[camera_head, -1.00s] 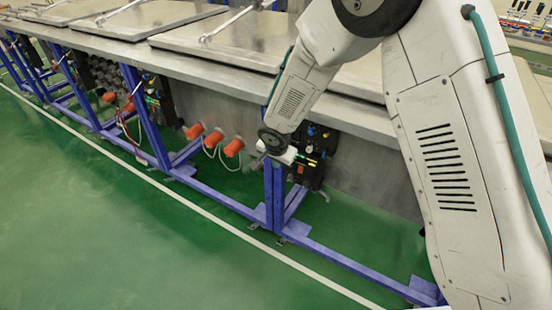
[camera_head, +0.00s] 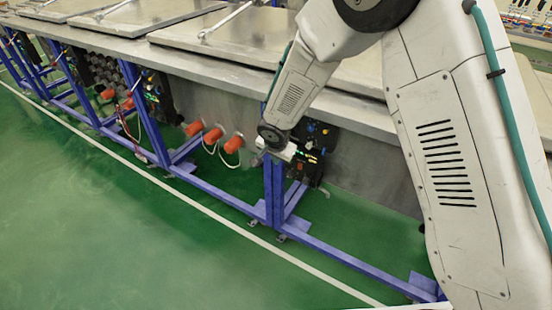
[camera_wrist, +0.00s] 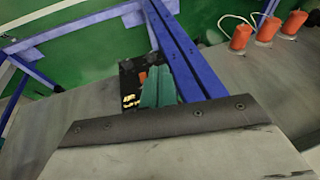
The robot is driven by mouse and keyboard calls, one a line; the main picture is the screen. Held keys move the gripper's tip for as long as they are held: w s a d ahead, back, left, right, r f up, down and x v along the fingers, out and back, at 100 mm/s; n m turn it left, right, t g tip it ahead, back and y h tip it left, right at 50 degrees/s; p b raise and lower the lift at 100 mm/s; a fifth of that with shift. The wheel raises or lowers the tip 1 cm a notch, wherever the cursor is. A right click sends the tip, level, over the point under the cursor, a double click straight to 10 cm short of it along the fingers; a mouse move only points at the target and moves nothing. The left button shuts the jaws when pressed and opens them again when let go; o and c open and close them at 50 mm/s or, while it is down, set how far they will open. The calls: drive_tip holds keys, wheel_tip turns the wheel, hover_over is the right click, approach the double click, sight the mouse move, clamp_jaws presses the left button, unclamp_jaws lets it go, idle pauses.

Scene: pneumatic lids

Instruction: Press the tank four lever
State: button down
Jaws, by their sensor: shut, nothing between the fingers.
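The black control box (camera_head: 321,138), with blue knobs and small lights, is mounted by a blue frame leg under the tank edge. It also shows in the wrist view (camera_wrist: 127,78), with an orange part and yellow-lit marks. My gripper's green fingers (camera_wrist: 158,86) are shut, empty, and overlap the right side of the box in the wrist view. Whether they touch it I cannot tell. In the head view my forearm ends just left of the box, and the fingers are not clear there. I cannot make out the tank four lever; the fingers hide part of the box.
Metal tank lids (camera_head: 258,42) lie along the long metal bench. Blue legs (camera_head: 275,195) stand close beside my wrist. Orange cylinders (camera_head: 233,144) with pale hoses stick out to the left. The green floor (camera_head: 110,230) in front is clear.

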drive_tip(key=shift+r, duration=0.15)
drive_tip(key=shift+r, duration=0.65)
drive_tip(key=s+a+r, duration=0.3)
drive_tip(key=s+r, duration=0.5)
drive_tip(key=s, duration=0.2)
drive_tip(key=shift+s+a+r, duration=0.15)
drive_tip(key=shift+s+r, duration=0.05)
drive_tip(key=shift+r, duration=0.2)
